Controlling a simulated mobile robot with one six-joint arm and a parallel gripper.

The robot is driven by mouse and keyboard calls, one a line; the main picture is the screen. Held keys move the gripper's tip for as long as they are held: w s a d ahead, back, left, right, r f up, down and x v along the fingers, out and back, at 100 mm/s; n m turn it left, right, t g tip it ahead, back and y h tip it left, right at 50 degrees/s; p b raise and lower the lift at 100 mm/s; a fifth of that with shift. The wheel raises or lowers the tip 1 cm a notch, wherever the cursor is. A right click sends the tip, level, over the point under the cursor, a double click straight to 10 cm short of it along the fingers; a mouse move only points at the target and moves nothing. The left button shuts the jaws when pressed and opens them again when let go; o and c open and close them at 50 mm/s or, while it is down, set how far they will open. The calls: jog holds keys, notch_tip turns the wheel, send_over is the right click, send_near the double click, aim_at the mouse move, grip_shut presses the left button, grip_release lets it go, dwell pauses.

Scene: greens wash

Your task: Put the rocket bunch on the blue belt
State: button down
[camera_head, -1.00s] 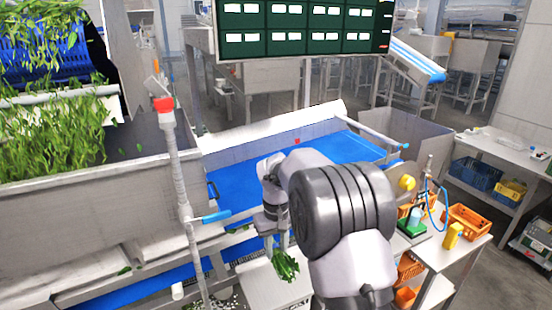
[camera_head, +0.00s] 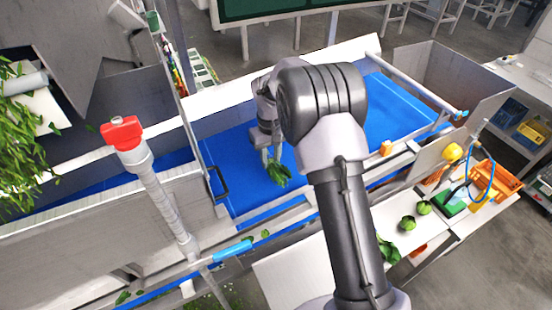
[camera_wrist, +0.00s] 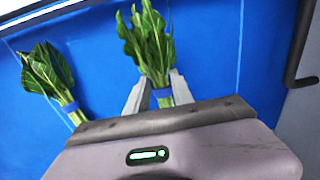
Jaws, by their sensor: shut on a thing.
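The rocket bunch (camera_wrist: 150,45), with lobed green leaves and a blue band around its stems, is between the fingers of my gripper (camera_wrist: 160,82) in the wrist view. The fingers are shut on its stems. In the head view my gripper (camera_head: 268,158) points down and the bunch (camera_head: 280,174) shows just below it, over the blue belt (camera_head: 237,165). I cannot tell whether its leaves touch the belt. Another banded bunch (camera_wrist: 45,72), with smoother leaves, lies on the belt to the left in the wrist view. My arm covers part of the belt.
A metal rail with a blue-handled valve (camera_head: 232,250) runs along the belt's near side. A red-topped post (camera_head: 122,132) stands left. The white side table holds round green heads (camera_head: 407,223) and a leafy bunch (camera_head: 389,252). An orange crate (camera_head: 495,182) is at right.

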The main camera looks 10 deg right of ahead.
aim_at(271, 165)
jog(key=f, duration=0.3)
jog(key=shift+w+f, duration=0.15)
jog(key=shift+w, duration=0.1)
jog(key=shift+s, duration=0.15)
jog(key=shift+f, duration=0.15)
jog(key=c, duration=1.1)
grip_release()
notch_tip(271, 165, up, 12)
jog(key=shift+r+b, duration=0.25)
jog(key=shift+b, duration=0.05)
